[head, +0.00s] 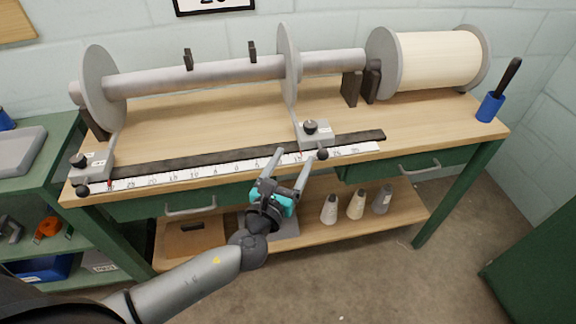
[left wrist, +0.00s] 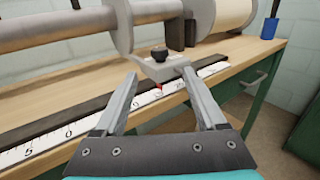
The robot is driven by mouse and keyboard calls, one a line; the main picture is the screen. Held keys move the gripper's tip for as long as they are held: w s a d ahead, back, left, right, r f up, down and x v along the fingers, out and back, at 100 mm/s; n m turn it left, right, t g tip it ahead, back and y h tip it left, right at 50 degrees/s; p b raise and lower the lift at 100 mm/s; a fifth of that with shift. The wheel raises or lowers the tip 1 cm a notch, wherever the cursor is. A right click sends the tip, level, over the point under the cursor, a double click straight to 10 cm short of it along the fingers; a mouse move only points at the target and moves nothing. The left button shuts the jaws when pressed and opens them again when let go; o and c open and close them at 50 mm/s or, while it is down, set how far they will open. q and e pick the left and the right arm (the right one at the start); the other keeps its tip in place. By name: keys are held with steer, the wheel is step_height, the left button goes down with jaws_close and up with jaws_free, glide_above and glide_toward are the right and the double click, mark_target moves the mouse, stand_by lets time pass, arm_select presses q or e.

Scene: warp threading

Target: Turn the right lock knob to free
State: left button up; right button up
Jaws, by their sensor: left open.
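The right lock knob (head: 311,127) is a small black knob on top of a grey sliding block (head: 317,141) at the right part of the ruler rail. In the left wrist view the knob (left wrist: 159,54) shows beyond my fingertips, on the grey block (left wrist: 150,66). My left gripper (head: 290,162) is open and empty, in front of the bench edge just before the block. Its fingers (left wrist: 160,82) point toward the block and do not touch the knob. A black ball (head: 322,154) sits at the block's front. The knob's lock marking is too small to read. My right gripper is not in view.
A white ruler (head: 210,174) and dark rail (head: 200,157) run along the bench (head: 430,120). A grey disc (head: 289,65) on the roller rises behind the block. A second block with a knob (head: 79,160) is at far left. A blue cup (head: 490,107) stands at right.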

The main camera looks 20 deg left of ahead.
arm_select(q)
steer(key=shift+s, duration=1.15)
steer(key=shift+r, duration=0.15)
